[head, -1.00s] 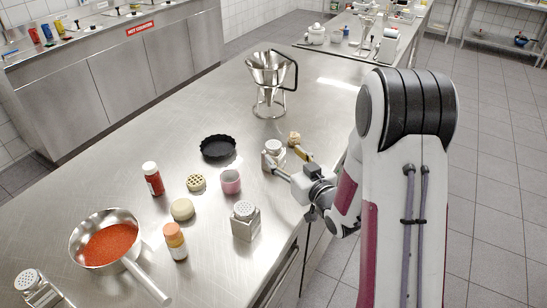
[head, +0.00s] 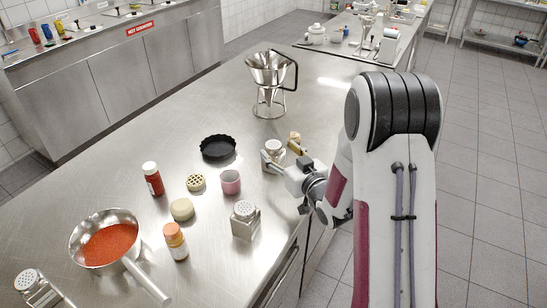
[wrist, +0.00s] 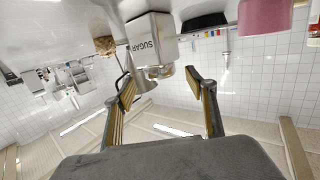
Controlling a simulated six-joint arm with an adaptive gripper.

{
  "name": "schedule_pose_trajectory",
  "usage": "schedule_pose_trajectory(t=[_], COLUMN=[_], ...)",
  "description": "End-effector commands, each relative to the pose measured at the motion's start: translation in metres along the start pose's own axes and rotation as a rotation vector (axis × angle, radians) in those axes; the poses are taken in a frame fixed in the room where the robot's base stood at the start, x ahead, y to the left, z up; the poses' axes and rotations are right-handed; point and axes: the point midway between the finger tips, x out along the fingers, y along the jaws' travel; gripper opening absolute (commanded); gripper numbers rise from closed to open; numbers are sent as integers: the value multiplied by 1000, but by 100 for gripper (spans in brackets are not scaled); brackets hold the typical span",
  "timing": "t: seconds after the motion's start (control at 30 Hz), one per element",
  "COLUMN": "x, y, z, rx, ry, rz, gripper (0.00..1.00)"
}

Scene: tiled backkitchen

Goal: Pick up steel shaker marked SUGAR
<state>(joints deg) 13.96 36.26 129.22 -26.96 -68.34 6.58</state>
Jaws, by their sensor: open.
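The steel shaker marked SUGAR (wrist: 152,40) is seen in the wrist view just ahead of my fingers, with its lettering facing me. The wrist picture is turned over, with the counter at the top. In the head view the shaker (head: 274,147) stands upright near the counter's right edge, partly hidden by a finger. My gripper (head: 280,156) is open, its fingers pointing at the shaker, one to each side. In the wrist view my gripper (wrist: 160,82) holds nothing between its fingertips. I cannot tell whether a finger touches the shaker.
A small tan lump (head: 295,136) sits close behind the right finger. A funnel on a stand (head: 268,83) is farther back. Clear counter lies between.

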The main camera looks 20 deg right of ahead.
Motion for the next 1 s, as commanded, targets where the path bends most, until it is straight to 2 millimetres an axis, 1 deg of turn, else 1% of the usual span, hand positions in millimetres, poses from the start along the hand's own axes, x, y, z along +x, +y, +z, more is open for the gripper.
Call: schedule_pose_trajectory(t=[0.3,0.5,1.0], x=[31,44,46], y=[-1,-1,-1], z=[0,0,0], rx=[0,0,0], ry=[1,-1,-1], rz=[-1,0,1], gripper=[56,56,56])
